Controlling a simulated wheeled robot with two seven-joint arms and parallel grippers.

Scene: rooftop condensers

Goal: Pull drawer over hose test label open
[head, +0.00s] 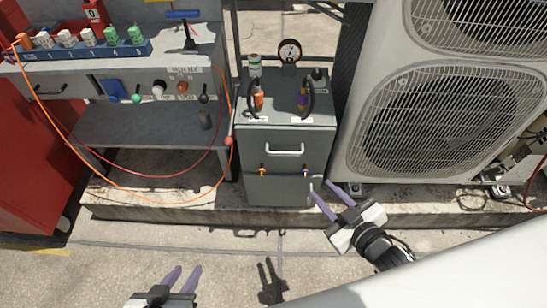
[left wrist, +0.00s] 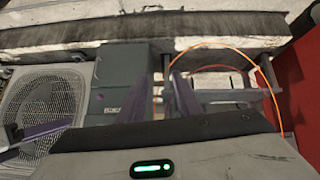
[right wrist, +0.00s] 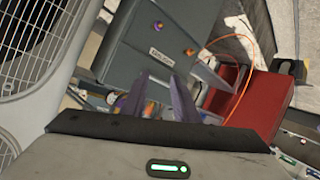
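A grey cabinet (head: 252,148) stands in the middle of the head view. Its upper front has a drawer with a pale bar handle (head: 286,151) and looks shut. Two small orange and purple fittings sit below the handle. A small pale label shows on the cabinet in the left wrist view (left wrist: 112,110) and in the right wrist view (right wrist: 161,57); its text is too small to read surely. My right gripper (head: 320,185) is open and empty, near the cabinet's lower right, below the handle. My left gripper (head: 189,267) is open and empty over the paving, well apart from the cabinet.
A gauge (head: 290,51), a bottle and hose fittings stand on the cabinet top. A large condenser (head: 350,130) stands close on the right. A workbench (head: 130,125) with a looping orange hose (head: 110,184) is on the left. A low concrete ledge (head: 150,208) runs along the front.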

